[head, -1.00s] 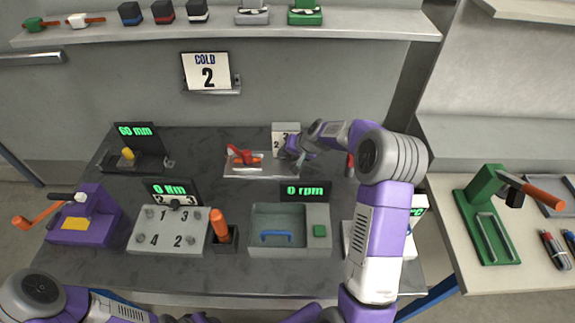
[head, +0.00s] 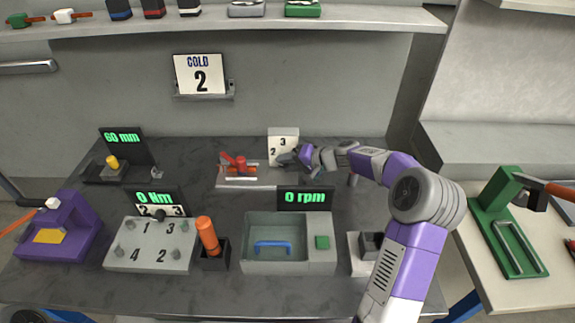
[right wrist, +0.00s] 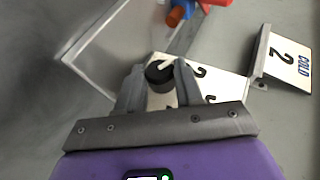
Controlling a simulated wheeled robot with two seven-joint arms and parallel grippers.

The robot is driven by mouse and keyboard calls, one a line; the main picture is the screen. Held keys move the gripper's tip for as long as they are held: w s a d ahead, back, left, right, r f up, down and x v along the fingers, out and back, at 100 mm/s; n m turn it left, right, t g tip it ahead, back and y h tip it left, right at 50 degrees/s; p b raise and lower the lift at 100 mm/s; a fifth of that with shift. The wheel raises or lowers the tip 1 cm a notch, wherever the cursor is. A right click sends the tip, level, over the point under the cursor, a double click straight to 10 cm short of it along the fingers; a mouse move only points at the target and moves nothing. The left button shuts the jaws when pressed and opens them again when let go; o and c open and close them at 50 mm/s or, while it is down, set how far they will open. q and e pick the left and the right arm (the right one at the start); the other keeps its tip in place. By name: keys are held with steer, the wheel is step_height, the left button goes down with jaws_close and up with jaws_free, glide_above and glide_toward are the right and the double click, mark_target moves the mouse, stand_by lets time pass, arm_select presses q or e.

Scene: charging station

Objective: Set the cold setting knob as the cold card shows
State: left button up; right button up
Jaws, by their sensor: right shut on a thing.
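The cold card (head: 200,75) stands on a small wall ledge and reads COLD 2; it also shows in the right wrist view (right wrist: 289,62). The cold setting knob (right wrist: 159,74) is black with a white pointer mark, in front of a white numbered plate (head: 283,146). In the head view the plate shows 3 above and 2 to the left; the knob is hidden there by my gripper. My right gripper (right wrist: 158,85) is shut on the knob, a finger at each side; in the head view it reaches the plate from the right (head: 290,160). My left gripper is not in view.
A stand with red and orange handles (head: 240,168) is just left of the knob plate. The grey bin (head: 290,230), numbered board (head: 152,243), orange-handled tool (head: 208,236) and purple device (head: 62,228) fill the front of the table.

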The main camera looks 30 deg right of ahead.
stand_by(0.3)
steer(key=o, duration=1)
steer(key=shift+o, duration=0.2)
steer(key=p+v, duration=0.1)
steer(key=v, duration=0.6)
steer(key=shift+s+d+p, duration=0.25)
steer(key=shift+p, duration=0.1)
